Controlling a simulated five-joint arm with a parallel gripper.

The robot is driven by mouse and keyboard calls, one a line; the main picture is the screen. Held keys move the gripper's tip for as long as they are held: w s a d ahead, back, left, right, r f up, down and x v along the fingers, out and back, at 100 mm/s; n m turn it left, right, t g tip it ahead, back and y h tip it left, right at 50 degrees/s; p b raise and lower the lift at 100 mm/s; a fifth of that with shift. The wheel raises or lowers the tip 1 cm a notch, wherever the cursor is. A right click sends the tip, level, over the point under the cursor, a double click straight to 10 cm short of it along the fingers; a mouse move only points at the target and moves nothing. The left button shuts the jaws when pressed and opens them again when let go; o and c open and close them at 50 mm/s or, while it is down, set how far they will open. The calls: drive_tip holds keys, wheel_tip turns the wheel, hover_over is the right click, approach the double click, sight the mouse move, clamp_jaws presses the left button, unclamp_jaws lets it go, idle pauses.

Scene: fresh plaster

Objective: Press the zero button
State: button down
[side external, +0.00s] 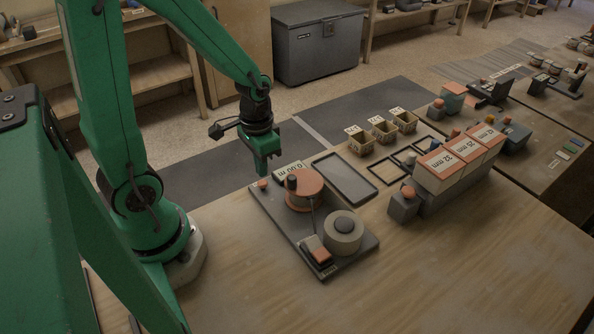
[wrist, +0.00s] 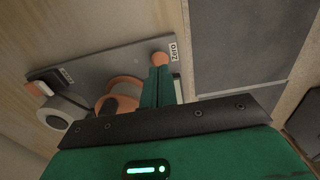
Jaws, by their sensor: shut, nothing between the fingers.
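The zero button (side external: 262,184) is a small orange knob at the far-left corner of a dark grey base plate (side external: 292,235). In the wrist view the button (wrist: 160,58) stands beside a white label reading "ZERO" (wrist: 174,49). My gripper (side external: 262,172) is green, shut and empty, pointing down just above the button in the side view. In the wrist view my gripper's fingertips (wrist: 160,74) overlap the button's near edge. I cannot tell whether they touch it. A display reading "0.00 mm" (side external: 290,172) stands beside the button.
The plate also carries an orange drum (side external: 305,195), a pale roller (side external: 343,232) and an orange-and-dark switch (side external: 316,250). A grey tray (side external: 345,178), small bins (side external: 384,130) and labelled boxes (side external: 440,166) stand to the right. The front bench is clear.

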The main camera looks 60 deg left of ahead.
drive_tip(key=shift+r, duration=2.5)
drive_tip(key=shift+r, duration=0.1)
drive_tip(key=s+d+r+t, duration=0.2)
drive_tip(key=r, duration=0.4)
drive_tip(key=s+d+r+t, duration=0.1)
drive_tip(key=d+r+t, duration=0.1)
drive_tip(key=r, duration=0.5)
drive_tip(key=shift+s+d+r+t, duration=0.15)
drive_tip(key=shift+s+d+t, duration=0.2)
drive_tip(key=shift+t, duration=0.45)
